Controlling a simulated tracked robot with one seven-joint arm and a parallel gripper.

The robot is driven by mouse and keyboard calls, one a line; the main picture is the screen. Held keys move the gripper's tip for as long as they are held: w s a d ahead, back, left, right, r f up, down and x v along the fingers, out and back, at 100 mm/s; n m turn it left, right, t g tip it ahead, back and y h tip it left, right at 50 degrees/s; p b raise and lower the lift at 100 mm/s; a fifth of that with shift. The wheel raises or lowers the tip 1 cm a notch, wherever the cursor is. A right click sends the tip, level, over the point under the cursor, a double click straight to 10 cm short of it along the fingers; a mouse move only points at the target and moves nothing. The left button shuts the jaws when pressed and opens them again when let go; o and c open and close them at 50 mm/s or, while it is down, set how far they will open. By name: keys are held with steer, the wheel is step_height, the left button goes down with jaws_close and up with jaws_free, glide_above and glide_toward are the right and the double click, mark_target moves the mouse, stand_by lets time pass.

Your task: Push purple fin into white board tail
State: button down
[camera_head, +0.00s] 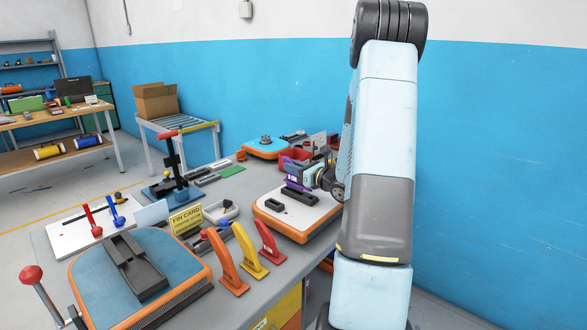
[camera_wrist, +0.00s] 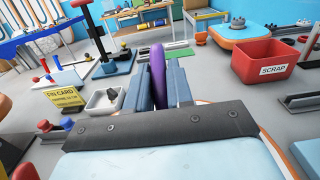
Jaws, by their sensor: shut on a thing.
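The purple fin (camera_wrist: 157,72) stands upright between the fingers of my gripper (camera_wrist: 163,80) in the wrist view. My gripper is shut on it. In the head view the fin (camera_head: 296,183) shows as a small purple patch beside my gripper (camera_head: 303,176), just above the white board tail (camera_head: 294,215). The white board tail has an orange rim and dark fittings on top. One dark fitting (camera_head: 298,197) lies directly under the fin. I cannot tell whether the fin touches it. The fin's lower edge is hidden in the wrist view.
Orange (camera_head: 225,262), yellow (camera_head: 248,252) and red (camera_head: 269,243) fins stand in front. A blue board tail (camera_head: 115,275) lies front left. A red scrap bin (camera_wrist: 272,62) and another orange-rimmed board (camera_head: 264,148) stand behind. A yellow fin card (camera_head: 186,219) stands left of the white board.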

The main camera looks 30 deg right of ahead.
mark_target(294, 181)
steer(key=shift+f, duration=1.5)
steer(key=c, duration=0.9)
jaws_free()
steer(key=v, duration=1.3)
steer(key=shift+s+d, duration=0.1)
steer(key=shift+s, duration=0.3)
